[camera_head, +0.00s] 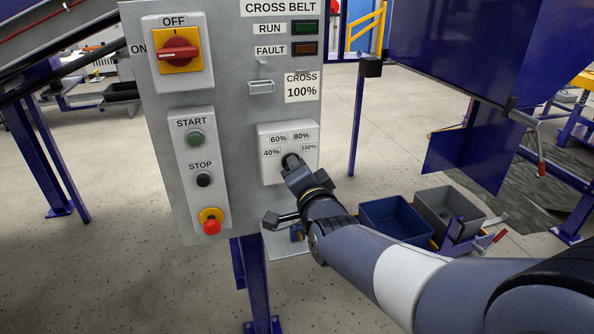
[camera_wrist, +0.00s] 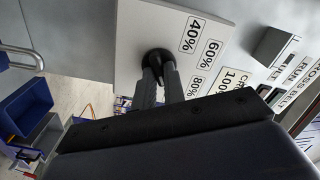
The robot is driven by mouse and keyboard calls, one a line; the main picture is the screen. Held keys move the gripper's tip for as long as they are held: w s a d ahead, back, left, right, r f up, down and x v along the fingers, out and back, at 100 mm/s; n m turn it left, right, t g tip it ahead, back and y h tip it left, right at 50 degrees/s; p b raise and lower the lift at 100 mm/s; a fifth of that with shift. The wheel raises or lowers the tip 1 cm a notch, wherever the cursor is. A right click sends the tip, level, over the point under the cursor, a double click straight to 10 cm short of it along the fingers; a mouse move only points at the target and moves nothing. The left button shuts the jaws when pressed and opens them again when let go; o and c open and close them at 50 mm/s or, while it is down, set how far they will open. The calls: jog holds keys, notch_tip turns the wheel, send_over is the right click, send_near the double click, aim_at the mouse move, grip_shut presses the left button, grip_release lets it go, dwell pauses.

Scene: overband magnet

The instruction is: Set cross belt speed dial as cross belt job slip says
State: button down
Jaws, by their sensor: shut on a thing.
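The speed dial (camera_wrist: 157,59) is a black knob on a pale plate (camera_head: 267,176) marked 40%, 60%, 80% and 100%. My gripper (camera_head: 291,163) is at the plate, its fingers closed around the knob. In the wrist view both fingers (camera_wrist: 162,80) reach the knob from below, one on each side. The knob's pointer is hidden by the fingers, so I cannot tell its setting. The job slip (camera_head: 302,87) is a white label at the panel's upper right and reads "CROSS 100%".
The grey CROSS BELT panel (camera_head: 230,100) carries a red rotary switch (camera_head: 178,54), a start button (camera_head: 195,138), a stop button (camera_head: 204,179) and a red emergency button (camera_head: 211,226) left of the dial. A blue bin (camera_head: 395,218) and a grey bin (camera_head: 447,208) stand at right.

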jog(key=c, duration=1.5)
grip_release()
jog(key=v, duration=1)
jog(key=shift+s+d, duration=0.1)
jog(key=shift+s, duration=0.3)
jog(key=x, duration=1)
jog(key=shift+w, duration=0.4)
jog(key=shift+s, duration=0.1)
